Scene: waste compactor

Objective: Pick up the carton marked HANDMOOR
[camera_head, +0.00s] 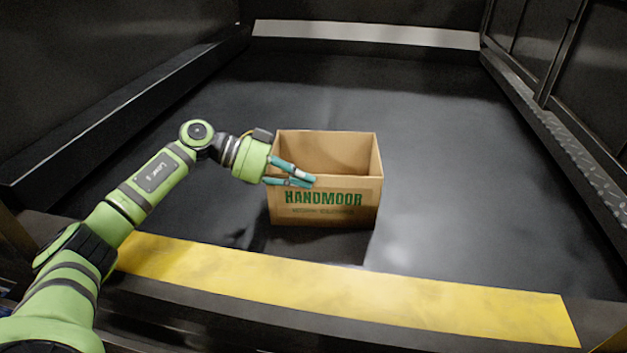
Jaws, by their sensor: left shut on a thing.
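The carton marked HANDMOOR (335,212) is a brown open-topped cardboard box with green lettering on its front. It stands upright in the middle of the view, and its inside looks empty as far as I can see. My left gripper (306,180) reaches in from the left and is shut on the carton at the upper edge of its front wall, left of the middle. One finger shows on the inner side of the wall and one in front. A shadow lies below the carton; whether its base touches the floor I cannot tell. My right gripper is not in view.
The dark compactor floor (455,170) is clear around the carton. A yellow strip (350,302) runs along the front edge. Dark walls with low ledges stand left and right, and a pale strip (365,35) crosses the back.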

